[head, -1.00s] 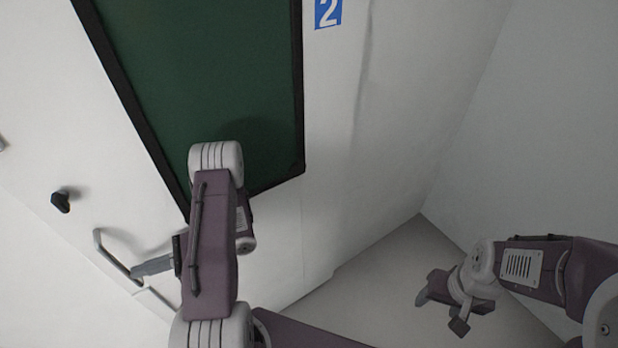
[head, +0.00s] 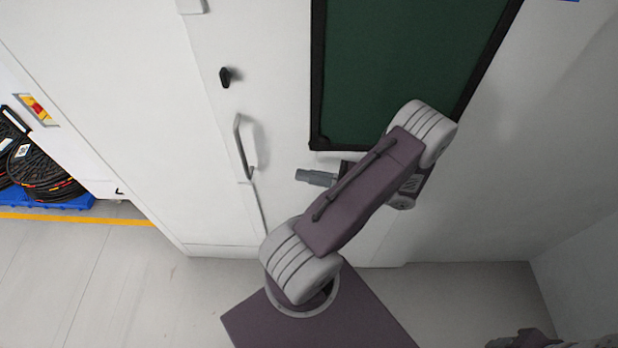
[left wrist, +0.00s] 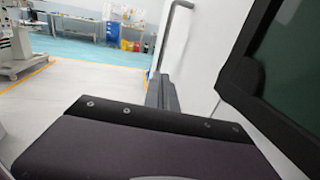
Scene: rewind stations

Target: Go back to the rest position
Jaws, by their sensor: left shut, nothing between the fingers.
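My left gripper (head: 308,177) is shut and empty. In the head view its grey fingers point left, in front of the white cabinet front and to the right of the metal door handle (head: 240,148), with a gap between them. In the left wrist view the left gripper (left wrist: 160,90) shows as closed fingers, with the handle (left wrist: 168,38) beyond. Of my right arm only a small part shows at the bottom right edge of the head view; its fingers are out of frame.
A dark green window with a black frame (head: 318,100) is just beyond my left arm. A black knob (head: 225,77) sits above the handle. At left are black cable coils (head: 45,172) on a blue base (head: 50,201). Open floor (head: 110,270) lies at the lower left.

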